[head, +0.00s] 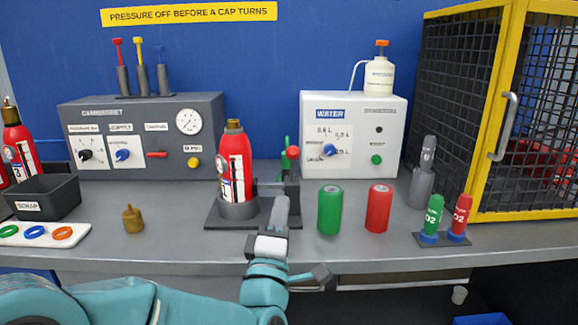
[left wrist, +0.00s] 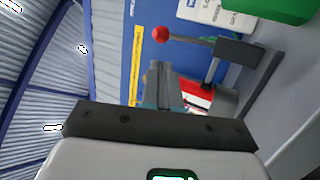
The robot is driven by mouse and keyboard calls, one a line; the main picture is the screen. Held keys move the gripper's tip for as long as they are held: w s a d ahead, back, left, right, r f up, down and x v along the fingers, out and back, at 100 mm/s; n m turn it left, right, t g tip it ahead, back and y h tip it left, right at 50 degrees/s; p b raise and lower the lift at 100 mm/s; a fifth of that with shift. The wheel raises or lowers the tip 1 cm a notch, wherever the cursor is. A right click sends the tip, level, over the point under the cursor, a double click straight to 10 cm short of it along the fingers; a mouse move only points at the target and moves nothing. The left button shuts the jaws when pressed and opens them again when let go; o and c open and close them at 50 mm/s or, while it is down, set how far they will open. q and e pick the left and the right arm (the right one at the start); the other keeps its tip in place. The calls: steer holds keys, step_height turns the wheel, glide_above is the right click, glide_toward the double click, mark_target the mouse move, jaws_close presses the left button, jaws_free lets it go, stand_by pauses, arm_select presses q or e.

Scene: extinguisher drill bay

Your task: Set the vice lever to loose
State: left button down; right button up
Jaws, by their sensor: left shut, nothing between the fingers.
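The vice has a dark base (head: 250,222) on the bench, with a grey cup (head: 238,208) around the foot of a red extinguisher (head: 232,170) standing upright. The vice lever ends in a red ball knob (head: 292,152) beside a dark post. In the left wrist view, the red knob (left wrist: 161,34) sits on a lever arm (left wrist: 192,40) running to a dark block (left wrist: 236,48). My left gripper (head: 281,204) is shut and empty, in front of the vice post and below the knob. Its fingers (left wrist: 163,82) are apart from the knob. My right gripper is out of view.
Green (head: 330,210) and red (head: 378,208) cylinders stand right of the vice. A brass cap (head: 133,218) stands to the left, near a scrap bin (head: 45,197). A white water box (head: 350,135) and a grey panel (head: 142,130) stand behind.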

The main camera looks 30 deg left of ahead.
mark_target(291, 157)
arm_select(q)
steer(key=p+x, duration=0.1)
steer(key=x, duration=0.9)
steer(key=shift+w+a+r+p, duration=0.1)
steer(key=shift+w+r+p, duration=0.05)
steer(key=shift+w+p, duration=0.2)
steer(key=shift+r, duration=0.1)
